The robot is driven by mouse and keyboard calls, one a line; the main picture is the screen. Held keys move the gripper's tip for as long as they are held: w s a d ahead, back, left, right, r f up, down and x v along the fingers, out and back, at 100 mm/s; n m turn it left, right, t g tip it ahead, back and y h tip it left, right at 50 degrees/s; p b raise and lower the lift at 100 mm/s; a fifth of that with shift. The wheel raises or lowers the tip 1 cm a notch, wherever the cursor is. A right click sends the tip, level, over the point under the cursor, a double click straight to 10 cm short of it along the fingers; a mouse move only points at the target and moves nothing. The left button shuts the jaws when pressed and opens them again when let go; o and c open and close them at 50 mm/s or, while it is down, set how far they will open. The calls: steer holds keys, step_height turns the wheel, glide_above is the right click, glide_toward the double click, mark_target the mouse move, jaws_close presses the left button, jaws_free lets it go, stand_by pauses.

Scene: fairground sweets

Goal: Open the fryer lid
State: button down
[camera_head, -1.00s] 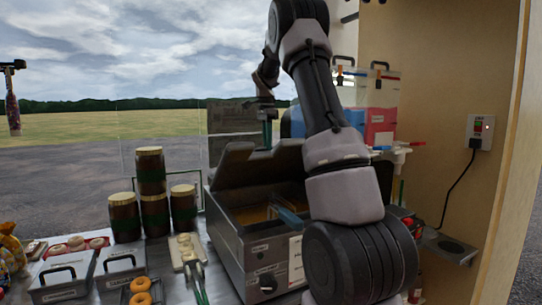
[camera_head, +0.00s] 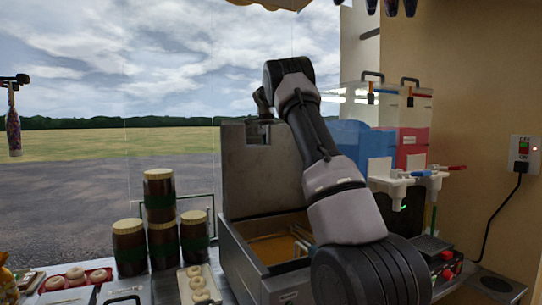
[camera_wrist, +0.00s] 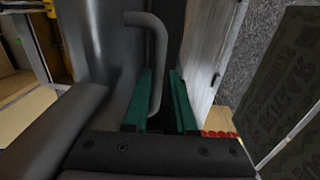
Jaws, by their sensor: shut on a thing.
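The fryer (camera_head: 236,262) is a steel box on the counter in the head view, with amber oil (camera_head: 272,248) showing in its open top. Its grey lid (camera_head: 258,180) stands about upright at the back of the fryer. My gripper (camera_wrist: 161,80) has green fingers, which sit on either side of the grey tubular lid handle (camera_wrist: 157,50) in the wrist view. It is shut on this handle. In the head view my arm reaches over the fryer's right side to the lid's top and hides part of the fryer; the fingertips are hard to make out there.
Brown jars (camera_head: 160,215) with pale lids stand left of the fryer, beside a tray of pale rings (camera_head: 200,285). Drink dispensers (camera_head: 412,145) with taps stand at the right behind my arm.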

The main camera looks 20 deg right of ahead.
steer(key=shift+w+a+f, duration=0.1)
steer(key=shift+w+f, duration=0.35)
steer(key=shift+w, duration=0.4)
steer(key=shift+w+a+f, duration=0.1)
steer(key=shift+w+f, duration=0.35)
steer(key=shift+w, duration=0.4)
steer(key=c, duration=0.5)
jaws_free()
steer(key=shift+a, duration=0.1)
steer(key=shift+w+f, duration=0.15)
steer(key=shift+w, duration=0.15)
steer(key=c, duration=0.3)
steer(key=shift+c, duration=0.2)
steer(key=shift+r, duration=0.2)
step_height(320, 180, up, 7)
steer(key=shift+w, duration=0.2)
